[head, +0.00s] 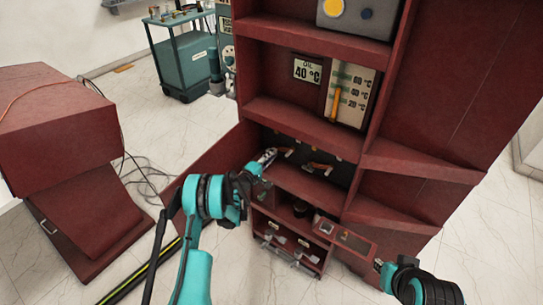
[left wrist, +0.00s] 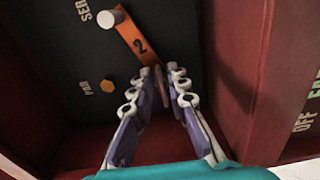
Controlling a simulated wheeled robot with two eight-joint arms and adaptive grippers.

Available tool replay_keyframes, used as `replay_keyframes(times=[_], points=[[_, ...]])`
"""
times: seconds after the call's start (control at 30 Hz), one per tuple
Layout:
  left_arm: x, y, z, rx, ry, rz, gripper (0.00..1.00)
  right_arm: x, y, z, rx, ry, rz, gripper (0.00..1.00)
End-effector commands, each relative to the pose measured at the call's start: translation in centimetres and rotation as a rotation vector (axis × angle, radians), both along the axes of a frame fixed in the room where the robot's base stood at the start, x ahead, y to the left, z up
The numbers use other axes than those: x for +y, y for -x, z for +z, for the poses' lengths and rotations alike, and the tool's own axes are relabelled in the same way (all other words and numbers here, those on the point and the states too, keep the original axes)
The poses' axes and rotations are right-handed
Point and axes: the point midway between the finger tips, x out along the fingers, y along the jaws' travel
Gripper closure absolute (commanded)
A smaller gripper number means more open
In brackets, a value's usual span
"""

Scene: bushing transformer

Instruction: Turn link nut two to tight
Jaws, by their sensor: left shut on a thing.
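In the left wrist view the orange link (left wrist: 138,42) is marked 2 and has a white round post (left wrist: 108,18) at its upper end. At its lower end, a thin pinkish-brown piece, apparently link nut two (left wrist: 161,86), shows between the fingers of my left gripper (left wrist: 160,78). The fingers are shut on it and hide part of it. In the head view my left gripper (head: 268,158) reaches into the cabinet's middle compartment at its left side. My right gripper (head: 379,265) is low at the right, in front of the cabinet and away from the links; its jaw opening is unclear.
Another orange link (head: 320,167) lies to the right in the dark red cabinet (head: 290,110). A small orange hexagon (left wrist: 107,87) sits left of my fingers. A red wall (left wrist: 250,70) rises close on the right. A shelf edge (head: 300,185) runs below the compartment.

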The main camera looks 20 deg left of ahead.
Motion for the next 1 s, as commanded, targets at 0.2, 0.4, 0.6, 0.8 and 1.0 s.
replay_keyframes(times=[0.2, 0.4, 0.6, 0.8, 1.0], points=[[0.0, 0.0, -0.1, 0.0, -0.002, -0.001, 1.0, 0.0, 0.0, 0.0, 0.0, 0.0, 0.0, 0.83], [0.0, 0.0, -0.1, 0.001, -0.001, -0.001, 0.74, 0.0, 0.0, 0.0, 0.0, 0.0, 0.0, 0.83], [0.0, 0.0, 0.0, 0.0, -0.001, -0.001, 0.74, 0.0, 0.0, 0.0, 0.0, 0.0, 0.0, 0.83], [0.5, 1.3, 0.0, 0.0, 0.0, 0.001, 0.74, 0.0, 0.0, 0.0, 0.0, 0.0, 0.0, 0.83], [1.7, 4.7, 0.0, 0.001, -0.001, 0.002, 0.74, 0.0, 0.0, 0.0, 0.0, 0.0, 0.0, 0.83]])
